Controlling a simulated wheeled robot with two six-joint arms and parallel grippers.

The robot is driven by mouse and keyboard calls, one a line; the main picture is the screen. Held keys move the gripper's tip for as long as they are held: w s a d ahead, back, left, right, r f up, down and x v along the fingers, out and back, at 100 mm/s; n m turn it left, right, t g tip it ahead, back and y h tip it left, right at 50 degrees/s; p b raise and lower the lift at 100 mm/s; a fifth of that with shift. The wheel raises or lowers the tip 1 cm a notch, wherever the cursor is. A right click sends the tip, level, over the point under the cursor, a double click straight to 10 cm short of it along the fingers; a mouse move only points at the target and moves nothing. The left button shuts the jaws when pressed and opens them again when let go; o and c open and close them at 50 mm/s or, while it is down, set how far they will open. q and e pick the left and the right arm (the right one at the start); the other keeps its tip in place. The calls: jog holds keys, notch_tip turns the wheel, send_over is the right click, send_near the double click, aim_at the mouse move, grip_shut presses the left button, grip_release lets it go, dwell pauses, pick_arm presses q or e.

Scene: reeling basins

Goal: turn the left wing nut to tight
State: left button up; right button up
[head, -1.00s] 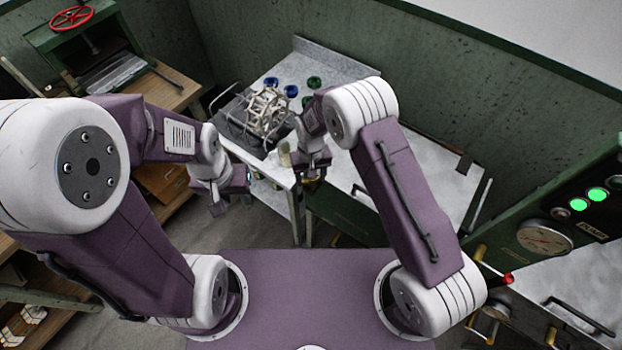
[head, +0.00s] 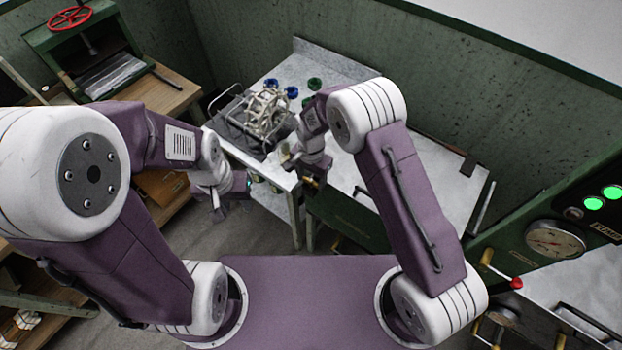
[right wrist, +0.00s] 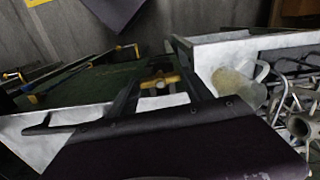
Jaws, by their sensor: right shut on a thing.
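A small brass wing nut (right wrist: 160,80) shows in the right wrist view, in front of the green cabinet side (right wrist: 95,78). My right gripper (right wrist: 158,74) has its two dark fingers on either side of it and is shut on it. In the head view my right gripper (head: 309,180) is at the left end of the green basin cabinet (head: 345,215), with a bit of brass at its tips. How far the nut is turned cannot be told. My left gripper (head: 230,197) hangs to the left, away from the nut; its jaw opening is unclear.
A wire-and-reel frame (head: 266,112) stands on the grey worktop, with blue and green rings (head: 291,92) behind it. A pale mug-like vessel (right wrist: 238,82) is close to my right gripper. A gauge panel (head: 555,240) with green lamps is at the right.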

aim_at(311, 180)
jog(key=shift+w+r+m, duration=0.1)
jog(key=shift+w+m, duration=0.05)
jog(key=shift+m, duration=0.35)
jog(key=o, duration=1.4)
jog(key=shift+c, duration=0.2)
notch_tip(311, 180, up, 9)
jog(key=shift+f+b, duration=0.1)
jog(key=shift+b, duration=1.05)
